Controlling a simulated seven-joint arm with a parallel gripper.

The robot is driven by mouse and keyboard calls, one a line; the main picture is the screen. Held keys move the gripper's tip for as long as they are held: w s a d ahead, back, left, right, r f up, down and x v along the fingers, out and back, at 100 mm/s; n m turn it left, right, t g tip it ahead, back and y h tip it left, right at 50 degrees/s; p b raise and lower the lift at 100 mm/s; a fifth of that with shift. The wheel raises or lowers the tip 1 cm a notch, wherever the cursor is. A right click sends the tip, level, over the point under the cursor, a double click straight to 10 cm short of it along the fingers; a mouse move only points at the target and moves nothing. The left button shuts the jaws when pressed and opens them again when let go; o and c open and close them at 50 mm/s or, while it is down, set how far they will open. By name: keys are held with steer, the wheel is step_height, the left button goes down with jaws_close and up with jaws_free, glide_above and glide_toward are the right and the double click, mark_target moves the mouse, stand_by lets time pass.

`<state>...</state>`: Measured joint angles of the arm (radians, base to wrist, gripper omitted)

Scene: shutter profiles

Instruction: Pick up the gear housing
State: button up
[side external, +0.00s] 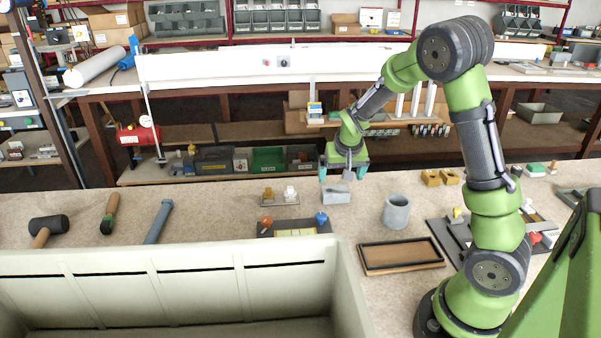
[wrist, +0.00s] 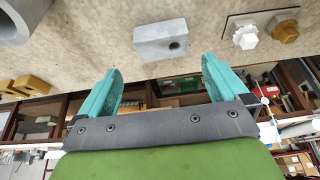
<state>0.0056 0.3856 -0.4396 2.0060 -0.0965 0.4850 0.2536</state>
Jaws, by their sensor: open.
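A small grey block with a round hole in one face, which I take to be the gear housing (side external: 336,194), sits on the speckled worktop. It also shows at the top middle of the wrist view (wrist: 158,44). My gripper (side external: 343,175) is just above and behind the block in the side view, with its teal fingers pointing down. In the wrist view, my gripper (wrist: 161,66) is open with nothing between its fingers. The block lies beyond the fingertips, roughly centred between them, and apart from them.
A plate with yellow and white fittings (side external: 280,198) lies left of the block. A grey cylinder (side external: 396,212) stands to the right. A wooden tray (side external: 400,256), a dark plate with a blue knob (side external: 295,228) and a large pale bin (side external: 180,285) are nearer the camera.

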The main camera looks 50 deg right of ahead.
mark_target(335, 189)
steer(key=x, duration=0.8)
steer(key=shift+w+a+f, duration=0.15)
steer(key=shift+w, duration=0.05)
steer(key=c, duration=1.1)
